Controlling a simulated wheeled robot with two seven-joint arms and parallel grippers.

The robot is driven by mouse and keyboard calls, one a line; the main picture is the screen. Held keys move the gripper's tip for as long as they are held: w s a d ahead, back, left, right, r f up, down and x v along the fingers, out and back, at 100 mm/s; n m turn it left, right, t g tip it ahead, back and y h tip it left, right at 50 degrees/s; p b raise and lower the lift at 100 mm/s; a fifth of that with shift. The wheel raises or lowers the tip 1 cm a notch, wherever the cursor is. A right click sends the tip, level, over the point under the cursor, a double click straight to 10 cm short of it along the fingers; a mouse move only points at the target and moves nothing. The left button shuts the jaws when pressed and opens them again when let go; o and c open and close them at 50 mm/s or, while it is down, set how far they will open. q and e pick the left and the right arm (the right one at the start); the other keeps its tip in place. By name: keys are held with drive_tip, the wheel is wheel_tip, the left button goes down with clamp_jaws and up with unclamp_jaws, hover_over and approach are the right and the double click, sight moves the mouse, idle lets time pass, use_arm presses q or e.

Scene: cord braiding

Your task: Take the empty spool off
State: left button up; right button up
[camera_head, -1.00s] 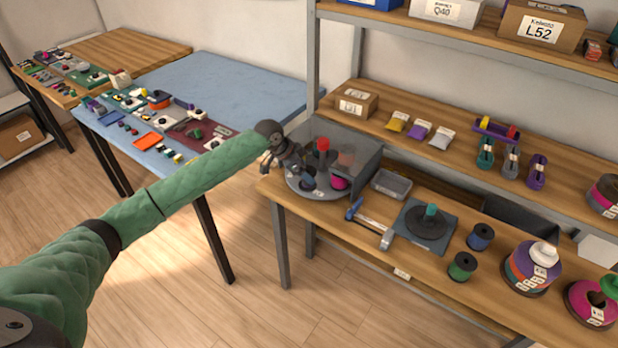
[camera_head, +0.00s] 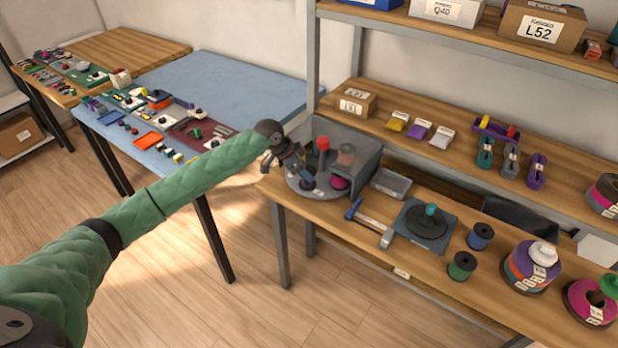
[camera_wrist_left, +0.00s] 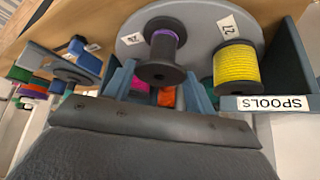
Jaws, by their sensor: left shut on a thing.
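My left gripper (camera_head: 303,175) reaches from the left over the grey round plate (camera_head: 296,192) at the end of the shelf bench. In the left wrist view, its two blue-grey fingers (camera_wrist_left: 160,78) stand on either side of a black spool (camera_wrist_left: 162,72) and are shut on it. This spool has only a thin purple band on its core. I cannot tell whether it still rests on the plate. A full yellow spool (camera_wrist_left: 236,68) stands on the plate to its right. My right gripper is out of view.
A grey housing (camera_head: 362,165) stands behind the plate. A red-topped post (camera_head: 323,145) and a magenta spool (camera_head: 339,183) are close to the gripper. A hammer-like tool (camera_head: 370,222), a grey tray (camera_head: 391,184) and more spools (camera_head: 481,236) lie to the right.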

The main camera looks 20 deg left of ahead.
use_arm(q)
drive_tip(key=shift+r, duration=0.25)
drive_tip(key=shift+r+p, duration=2.4)
drive_tip(key=shift+r, duration=0.45)
